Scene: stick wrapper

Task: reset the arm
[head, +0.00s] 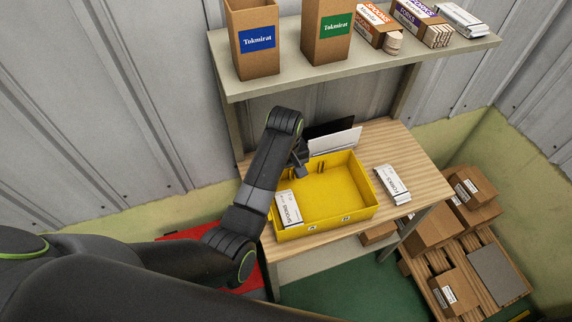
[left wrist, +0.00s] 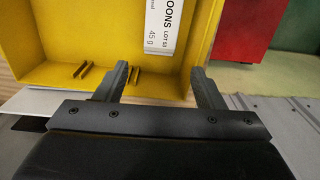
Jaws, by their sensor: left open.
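My left gripper (head: 301,160) is over the back left part of a yellow bin (head: 350,213) on the wooden table. In the left wrist view the gripper (left wrist: 160,76) is open, with nothing between its two fingers. A white packet labelled SPOONS (head: 288,208) lies inside the bin at its left end; it also shows in the left wrist view (left wrist: 164,22), beyond the fingers and apart from them. Part of the left fingers is hidden by the wrist in the head view. My right gripper is in neither view.
A white FORKS packet (head: 392,184) lies on the wooden table (head: 425,178) right of the bin. White and black flat panels stand behind the bin. A shelf (head: 290,78) above holds brown boxes and packets. Cartons on a pallet (head: 481,292) stand at right.

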